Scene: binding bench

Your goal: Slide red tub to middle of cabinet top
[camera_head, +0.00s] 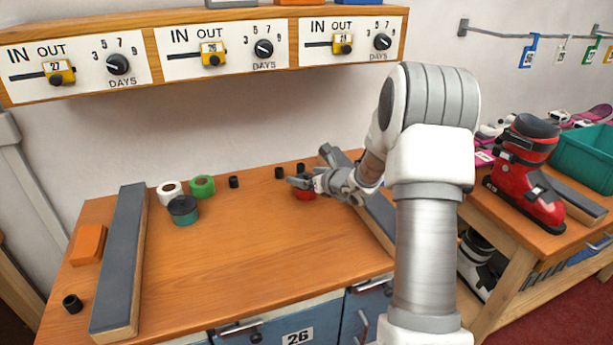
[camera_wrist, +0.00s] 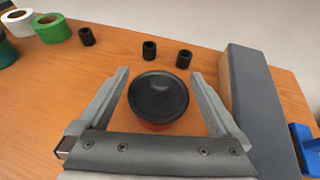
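The red tub (camera_head: 306,194) stands on the wooden cabinet top (camera_head: 240,246), toward the back right, beside the right grey-topped rail. In the wrist view the red tub (camera_wrist: 158,100) shows its dark lid, with a little red below it. My gripper (camera_head: 301,184) is low over the cabinet top at the tub. In the wrist view my gripper (camera_wrist: 160,85) has its fingers spread on either side of the tub, with a visible gap on each side. The middle of the cabinet top is bare.
Grey-topped rails stand at the left (camera_head: 122,262) and right (camera_head: 375,215). A teal tub (camera_head: 184,216), white roll (camera_head: 170,188), green roll (camera_head: 202,184) and several small black cylinders sit toward the back. An orange block (camera_head: 89,244) lies left.

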